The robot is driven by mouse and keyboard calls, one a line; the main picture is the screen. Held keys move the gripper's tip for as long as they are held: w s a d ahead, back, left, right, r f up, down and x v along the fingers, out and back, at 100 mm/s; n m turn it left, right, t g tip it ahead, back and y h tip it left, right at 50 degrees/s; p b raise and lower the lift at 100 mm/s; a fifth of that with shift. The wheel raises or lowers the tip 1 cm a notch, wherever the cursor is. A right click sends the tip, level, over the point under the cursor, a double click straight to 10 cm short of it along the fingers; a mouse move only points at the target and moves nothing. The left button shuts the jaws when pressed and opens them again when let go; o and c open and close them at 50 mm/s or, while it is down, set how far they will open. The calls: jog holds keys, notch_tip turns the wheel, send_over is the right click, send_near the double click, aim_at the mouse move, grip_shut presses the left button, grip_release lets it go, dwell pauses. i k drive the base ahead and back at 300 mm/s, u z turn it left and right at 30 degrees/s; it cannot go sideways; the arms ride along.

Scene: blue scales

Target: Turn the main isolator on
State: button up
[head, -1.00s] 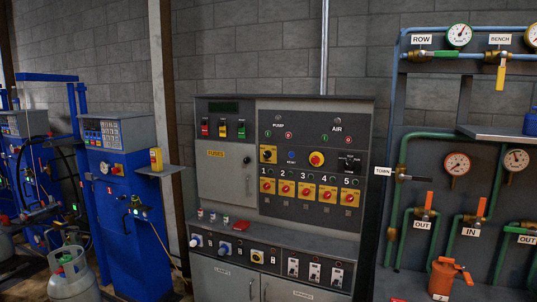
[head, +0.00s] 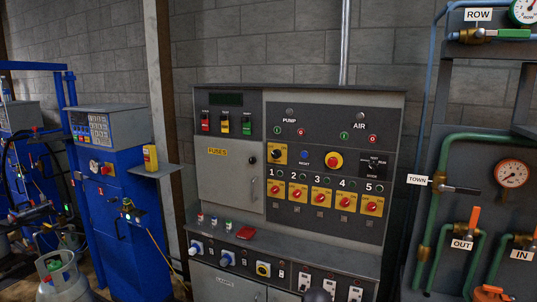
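The grey control cabinet (head: 228,180) stands against the block wall in the middle of the head view. Its panel has a yellow plate with a black rotary knob (head: 277,154) at the upper left, a blue reset button (head: 304,155), a red button on yellow (head: 333,160) and a black selector (head: 374,165). Below is a row of several numbered red knobs on yellow plates (head: 320,197). My gripper is not recognisable in view.
A dark rounded shape (head: 318,295) shows at the bottom edge, unclear. Blue filling scales (head: 115,190) and a gas cylinder (head: 62,280) stand at left. Green pipework (head: 427,200) with valves is at right.

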aim_at(276, 153)
jog(key=k, duration=1.25)
jog(key=z, duration=0.4)
jog(key=i, duration=1.9)
jog(key=u, duration=0.6)
